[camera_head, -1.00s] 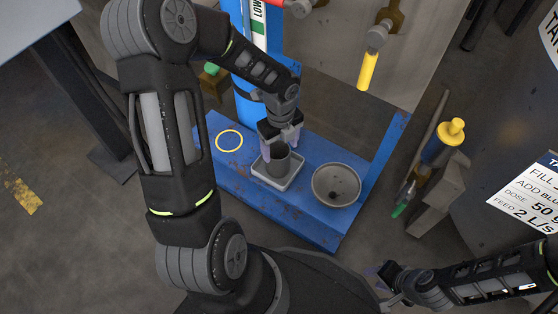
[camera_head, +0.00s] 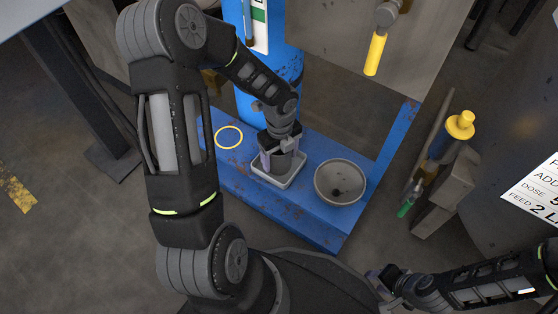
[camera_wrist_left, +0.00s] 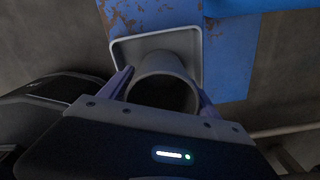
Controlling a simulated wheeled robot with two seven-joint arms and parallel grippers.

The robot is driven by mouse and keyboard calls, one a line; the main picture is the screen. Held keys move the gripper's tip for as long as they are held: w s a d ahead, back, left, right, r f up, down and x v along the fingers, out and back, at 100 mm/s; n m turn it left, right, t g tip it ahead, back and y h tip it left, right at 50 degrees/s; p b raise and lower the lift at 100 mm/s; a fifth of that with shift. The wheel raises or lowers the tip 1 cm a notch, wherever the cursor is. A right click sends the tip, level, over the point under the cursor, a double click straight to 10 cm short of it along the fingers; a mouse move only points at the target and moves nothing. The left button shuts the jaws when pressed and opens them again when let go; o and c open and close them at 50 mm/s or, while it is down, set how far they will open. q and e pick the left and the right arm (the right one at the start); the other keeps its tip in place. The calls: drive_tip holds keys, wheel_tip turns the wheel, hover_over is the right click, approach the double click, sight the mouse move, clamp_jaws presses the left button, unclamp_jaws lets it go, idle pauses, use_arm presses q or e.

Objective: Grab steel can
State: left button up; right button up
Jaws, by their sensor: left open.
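The steel can (camera_head: 282,164) is a grey, open-topped cylinder standing upright in a pale square tray (camera_head: 288,182) on the blue bench. In the left wrist view the can (camera_wrist_left: 164,66) shows its dark open mouth. My left gripper (camera_head: 281,158) is at the can, and its two fingers (camera_wrist_left: 161,88) stand one on each side of it. The fingers are open; contact with the wall cannot be made out. The arm hides part of the can in the head view. My right gripper (camera_head: 383,277) is at the lower right, away from the bench; its jaws are too small to judge.
A grey round bowl (camera_head: 340,182) with a dark spot stands right of the tray. A yellow ring (camera_head: 229,137) marks the bench on the left. A blue cylinder (camera_head: 272,80) rises behind. A yellow-capped item (camera_head: 459,125) stands right.

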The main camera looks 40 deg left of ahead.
use_arm(q)
drive_tip(key=shift+f, duration=0.5)
drive_tip(key=shift+r, duration=0.1)
drive_tip(key=shift+c, duration=0.4)
drive_tip(key=c, duration=1.2)
drive_tip(key=shift+o, duration=0.2)
drive_tip(key=shift+r, duration=0.1)
